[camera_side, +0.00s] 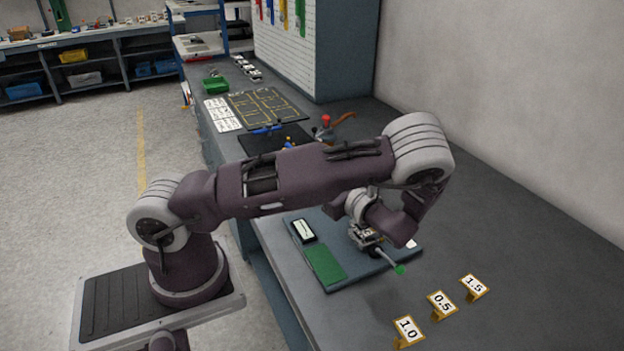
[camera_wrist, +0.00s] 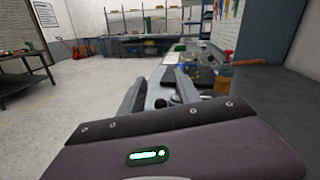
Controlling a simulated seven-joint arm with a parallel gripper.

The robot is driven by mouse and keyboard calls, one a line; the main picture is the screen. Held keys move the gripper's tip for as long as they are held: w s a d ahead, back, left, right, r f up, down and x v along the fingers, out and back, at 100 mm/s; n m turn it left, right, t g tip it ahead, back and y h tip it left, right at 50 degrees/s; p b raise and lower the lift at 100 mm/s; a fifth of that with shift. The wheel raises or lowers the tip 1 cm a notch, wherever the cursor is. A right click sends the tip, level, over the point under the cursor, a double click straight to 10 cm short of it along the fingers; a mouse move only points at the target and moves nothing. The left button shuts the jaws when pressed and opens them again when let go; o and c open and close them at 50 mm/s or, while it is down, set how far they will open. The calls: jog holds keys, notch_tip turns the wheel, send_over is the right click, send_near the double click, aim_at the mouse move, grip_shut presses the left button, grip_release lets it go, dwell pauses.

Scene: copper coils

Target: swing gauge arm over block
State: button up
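My gripper (camera_side: 368,238) points down over the grey-blue base plate (camera_side: 345,284) on the bench in the side view. A thin rod with a green knob (camera_side: 400,269), likely the gauge arm, sticks out from beneath the gripper toward the lower right. Its pivot and any block under it are hidden by the gripper and wrist. A green pad (camera_side: 325,265) and a black piece with a white label (camera_side: 303,230) lie on the plate's left part. In the wrist view my two fingers (camera_wrist: 158,77) stand apart, with a gap between them. Contact with the rod cannot be told.
Yellow-framed tags marked 1.0 (camera_side: 407,331), 0.5 (camera_side: 441,303) and 1.5 (camera_side: 474,287) stand at the bench front. Behind my arm are a red-knobbed clamp (camera_side: 326,121), a black board with yellow lines (camera_side: 265,108) and a green bin (camera_side: 215,85).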

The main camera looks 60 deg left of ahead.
notch_tip(320, 180, up, 4)
jog(key=shift+r, duration=0.1)
jog(key=shift+c, duration=0.2)
